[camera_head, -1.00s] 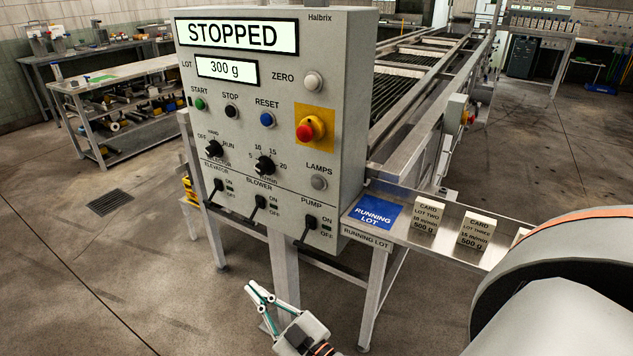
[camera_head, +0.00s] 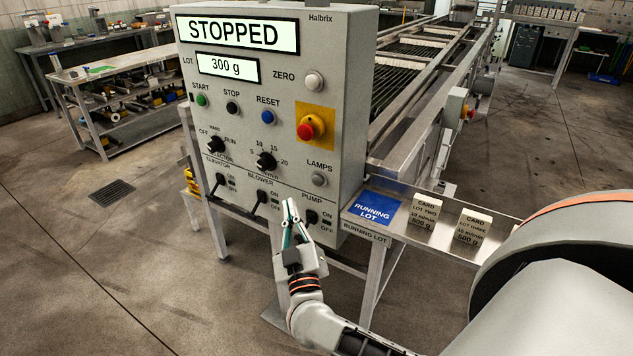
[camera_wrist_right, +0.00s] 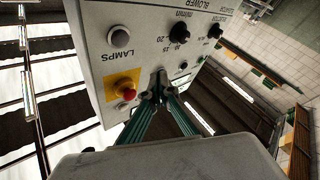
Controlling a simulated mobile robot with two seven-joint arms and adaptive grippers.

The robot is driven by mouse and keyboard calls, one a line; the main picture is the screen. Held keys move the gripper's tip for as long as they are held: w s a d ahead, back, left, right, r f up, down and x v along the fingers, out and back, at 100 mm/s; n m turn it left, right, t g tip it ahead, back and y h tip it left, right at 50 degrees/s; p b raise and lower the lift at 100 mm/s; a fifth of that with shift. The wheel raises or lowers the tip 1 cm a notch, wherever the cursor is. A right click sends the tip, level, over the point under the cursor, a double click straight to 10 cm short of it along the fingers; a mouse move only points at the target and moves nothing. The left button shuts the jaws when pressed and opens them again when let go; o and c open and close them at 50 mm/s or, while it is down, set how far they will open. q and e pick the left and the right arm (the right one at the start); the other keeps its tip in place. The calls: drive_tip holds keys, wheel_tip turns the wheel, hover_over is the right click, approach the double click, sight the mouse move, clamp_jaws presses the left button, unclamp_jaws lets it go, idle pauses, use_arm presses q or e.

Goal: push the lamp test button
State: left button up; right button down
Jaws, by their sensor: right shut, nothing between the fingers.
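The grey control panel (camera_head: 350,100) reads STOPPED and 300 g. The lamp test button is a round grey button (camera_head: 319,180) under the word LAMPS, below the red emergency stop (camera_head: 311,127) on its yellow plate. My right gripper (camera_head: 291,206) is shut and empty, pointing up in front of the panel's lower part, left of the PUMP switch and below and left of the button. In the right wrist view the panel is upside down; the LAMPS button (camera_wrist_right: 120,37) is clear of the fingertips (camera_wrist_right: 158,86). My left gripper is not in view.
A PUMP switch (camera_head: 311,217) and BLOWER switch (camera_head: 258,203) are near the gripper. A steel shelf with a blue RUNNING LOT plate (camera_head: 377,208) and lot cards (camera_head: 425,212) juts out right of the panel. The floor left of the panel is open.

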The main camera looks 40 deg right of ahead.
sight(318, 180)
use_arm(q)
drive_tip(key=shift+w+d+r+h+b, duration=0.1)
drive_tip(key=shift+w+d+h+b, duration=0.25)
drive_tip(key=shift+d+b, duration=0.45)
use_arm(e)
drive_tip(key=w+d, duration=0.3)
drive_tip(key=d, duration=0.5)
drive_tip(key=shift+w, duration=0.15)
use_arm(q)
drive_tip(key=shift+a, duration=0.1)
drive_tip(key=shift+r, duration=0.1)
use_arm(e)
drive_tip(key=shift+d, duration=0.1)
idle(0.4)
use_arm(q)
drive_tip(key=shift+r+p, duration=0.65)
use_arm(e)
drive_tip(key=shift+w+d, duration=0.15)
drive_tip(key=shift+d, duration=0.2)
